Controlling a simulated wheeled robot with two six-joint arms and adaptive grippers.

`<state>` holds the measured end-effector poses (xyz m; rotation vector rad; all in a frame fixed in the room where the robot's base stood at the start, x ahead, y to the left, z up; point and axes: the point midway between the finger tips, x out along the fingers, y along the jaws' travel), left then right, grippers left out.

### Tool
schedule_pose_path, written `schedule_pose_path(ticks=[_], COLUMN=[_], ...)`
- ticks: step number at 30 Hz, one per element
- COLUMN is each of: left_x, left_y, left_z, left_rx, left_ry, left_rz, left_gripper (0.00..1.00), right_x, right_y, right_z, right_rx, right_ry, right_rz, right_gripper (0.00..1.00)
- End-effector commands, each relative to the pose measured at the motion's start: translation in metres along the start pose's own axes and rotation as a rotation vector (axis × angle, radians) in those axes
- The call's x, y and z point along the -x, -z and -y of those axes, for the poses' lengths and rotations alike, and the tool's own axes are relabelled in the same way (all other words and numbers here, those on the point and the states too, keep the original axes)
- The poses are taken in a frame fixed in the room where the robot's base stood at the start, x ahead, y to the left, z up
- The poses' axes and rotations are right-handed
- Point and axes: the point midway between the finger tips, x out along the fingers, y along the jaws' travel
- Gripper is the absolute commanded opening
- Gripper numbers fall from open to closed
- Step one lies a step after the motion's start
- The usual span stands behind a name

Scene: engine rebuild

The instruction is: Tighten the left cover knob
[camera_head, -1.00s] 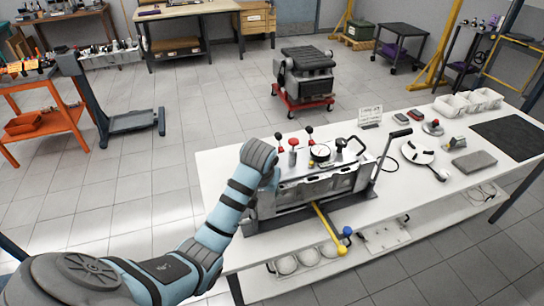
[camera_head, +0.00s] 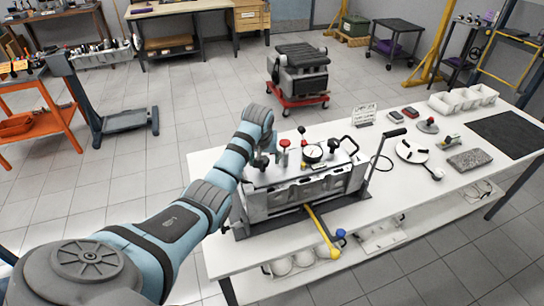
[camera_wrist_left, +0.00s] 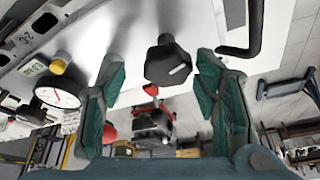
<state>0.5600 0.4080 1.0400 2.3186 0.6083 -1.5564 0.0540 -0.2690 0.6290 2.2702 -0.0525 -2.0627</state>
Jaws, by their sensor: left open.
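The cover assembly (camera_head: 300,193) stands near the left end of the white bench, with several knobs and a round gauge (camera_head: 312,153) on top. My left gripper (camera_wrist_left: 163,100) is over its left end; in the head view my own wrist largely hides the fingers. In the left wrist view its teal fingers are open, and a black knob (camera_wrist_left: 168,62) with a white mark lies between them, with gaps on both sides. I cannot tell whether the fingers reach around it. A red knob (camera_head: 284,143) stands just right of my wrist. My right gripper is out of view.
A yellow-handled bar (camera_head: 322,232) sticks out in front of the assembly, and a black-handled lever (camera_head: 391,133) rises at its right. A round white part (camera_head: 417,151), a grey block (camera_head: 469,160) and white bins (camera_head: 463,100) lie further right.

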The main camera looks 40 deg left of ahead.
Motion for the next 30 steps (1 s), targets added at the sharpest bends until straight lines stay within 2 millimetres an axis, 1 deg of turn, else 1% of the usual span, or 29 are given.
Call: schedule_pose_path(ticks=[3,7,8,15,17,25,30], left_x=[-0.003,-0.0025,-0.0025,-0.0024,-0.0025,-0.0026,-0.0027], left_y=[-0.0013,-0.0015,-0.0016,-0.0016,-0.0016,-0.0016,-0.0017], left_z=[0.0077,0.0105,0.0108,0.0099,0.0093,0.0074,0.0078], left_rx=[0.009,0.013,0.013,0.012,0.011,-0.011,-0.067], left_ry=[0.006,0.007,0.007,0.007,0.007,-0.004,-0.028], left_rz=[0.0,-0.001,-0.001,0.0,0.0,0.001,0.001], left_gripper=[0.56,0.56,0.54,0.16,0.08,0.08,0.08], right_x=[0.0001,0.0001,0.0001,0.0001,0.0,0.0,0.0], right_y=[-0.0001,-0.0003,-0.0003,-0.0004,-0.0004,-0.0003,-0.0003], right_z=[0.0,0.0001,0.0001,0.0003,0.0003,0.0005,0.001], right_rx=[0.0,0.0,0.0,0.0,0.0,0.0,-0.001], right_ry=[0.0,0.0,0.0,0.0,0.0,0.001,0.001], right_rz=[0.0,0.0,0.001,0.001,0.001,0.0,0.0], right_gripper=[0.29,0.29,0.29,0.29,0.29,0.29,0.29])
